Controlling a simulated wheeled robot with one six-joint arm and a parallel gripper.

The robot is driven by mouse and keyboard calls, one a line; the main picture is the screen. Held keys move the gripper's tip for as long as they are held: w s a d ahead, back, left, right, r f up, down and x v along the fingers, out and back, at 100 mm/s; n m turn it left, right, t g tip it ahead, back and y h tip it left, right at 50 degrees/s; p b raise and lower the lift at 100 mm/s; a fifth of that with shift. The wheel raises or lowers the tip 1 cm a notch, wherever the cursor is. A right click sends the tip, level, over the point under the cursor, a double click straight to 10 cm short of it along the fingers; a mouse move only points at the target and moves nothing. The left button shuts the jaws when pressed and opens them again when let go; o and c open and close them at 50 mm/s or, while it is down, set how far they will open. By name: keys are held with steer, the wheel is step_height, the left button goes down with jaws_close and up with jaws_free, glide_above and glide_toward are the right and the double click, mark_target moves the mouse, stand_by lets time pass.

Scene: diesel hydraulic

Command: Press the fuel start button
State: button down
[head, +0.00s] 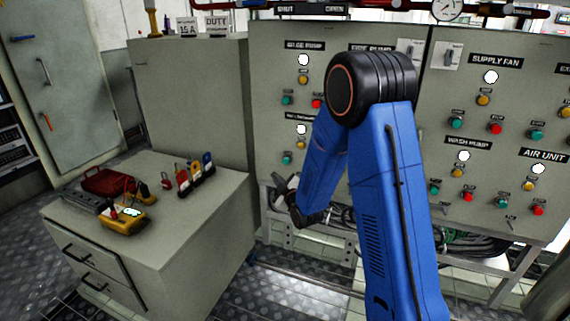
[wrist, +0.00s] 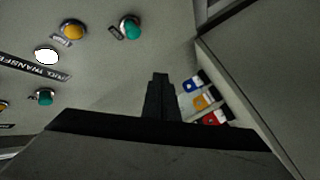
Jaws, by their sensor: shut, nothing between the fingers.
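The fuel transfer start button appears to be the green button (head: 287,160) low on the left of the grey panel, under the partly hidden transfer label. In the wrist view the same green button (wrist: 130,27) is at the top, beside a yellow button (wrist: 73,30) and a white lamp (wrist: 47,55). My gripper (wrist: 160,78) is shut and empty, its dark fingertips at the middle of the wrist view. The green button is apart from the fingertips, up and left of them there. In the head view the gripper is below the button and partly hidden by my blue arm.
Another green button (wrist: 43,97) sits at the left of the wrist view. Cables and a metal frame run under the panel.

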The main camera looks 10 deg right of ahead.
steer(key=w+d, duration=0.4)
steer(key=w, duration=0.2)
steer(key=shift+w+d, duration=0.2)
steer(key=shift+d, duration=0.15)
stand_by(2.0)
steer(key=shift+w+d, duration=0.25)
steer(key=shift+w, duration=0.1)
steer(key=shift+w+d, duration=0.3)
steer(key=shift+w, duration=0.1)
stand_by(1.0)
steer(key=shift+s, duration=0.1)
steer(key=shift+s+a, duration=0.55)
steer(key=shift+s, duration=0.15)
steer(key=shift+a, duration=0.1)
steer(key=shift+s+a, duration=0.7)
steer(key=shift+s, duration=0.3)
steer(key=shift+s+a, duration=0.65)
steer(key=shift+s, duration=0.35)
